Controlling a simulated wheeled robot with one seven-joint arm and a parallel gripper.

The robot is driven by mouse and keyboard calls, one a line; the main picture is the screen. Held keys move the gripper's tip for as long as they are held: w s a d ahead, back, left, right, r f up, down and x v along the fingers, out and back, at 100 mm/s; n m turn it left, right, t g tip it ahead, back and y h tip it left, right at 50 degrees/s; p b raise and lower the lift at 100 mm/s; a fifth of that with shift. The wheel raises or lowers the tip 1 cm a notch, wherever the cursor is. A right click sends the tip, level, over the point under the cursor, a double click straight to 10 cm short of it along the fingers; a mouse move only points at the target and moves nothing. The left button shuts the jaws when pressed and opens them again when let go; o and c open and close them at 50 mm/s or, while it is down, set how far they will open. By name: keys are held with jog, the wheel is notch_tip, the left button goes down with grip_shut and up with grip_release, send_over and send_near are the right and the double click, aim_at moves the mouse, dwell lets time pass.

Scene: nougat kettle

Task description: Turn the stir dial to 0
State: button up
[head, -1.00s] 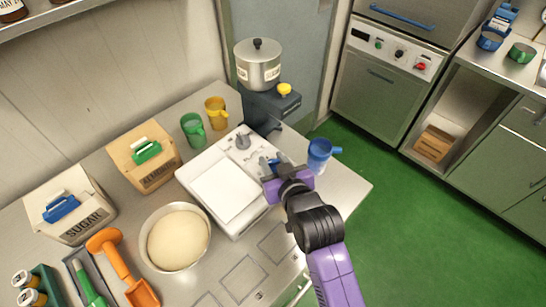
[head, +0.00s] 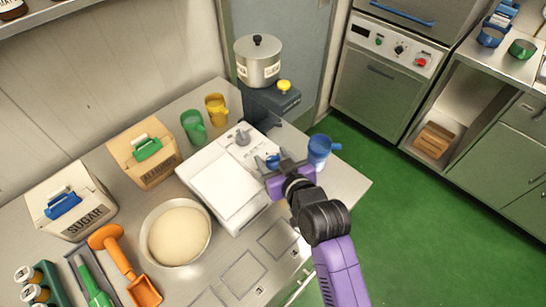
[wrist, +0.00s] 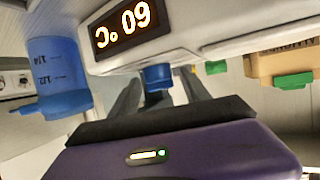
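A white machine (head: 222,190) with a flat square plate stands on the counter. Its control strip has a grey knob (head: 243,138) at the back and a blue knob (wrist: 158,76) at the side near my gripper. I cannot tell a stir label or the dial's setting. My gripper (head: 273,159) is open, its two dark fingers pointing at the blue knob. In the wrist view the knob shows between the finger tips; contact cannot be told.
A blue measuring cup (head: 319,150) stands close right of my gripper. Green (head: 193,127) and yellow (head: 216,111) cups stand behind the machine. A pot (head: 258,62) sits on a dark base with a yellow knob. A dough bowl (head: 176,232) stands left.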

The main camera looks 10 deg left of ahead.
jog(key=b+v, duration=0.1)
jog(key=v, duration=0.6)
jog(key=shift+s+d, duration=0.25)
jog(key=shift+s, duration=0.05)
jog(key=shift+r, duration=0.1)
dwell(0.3)
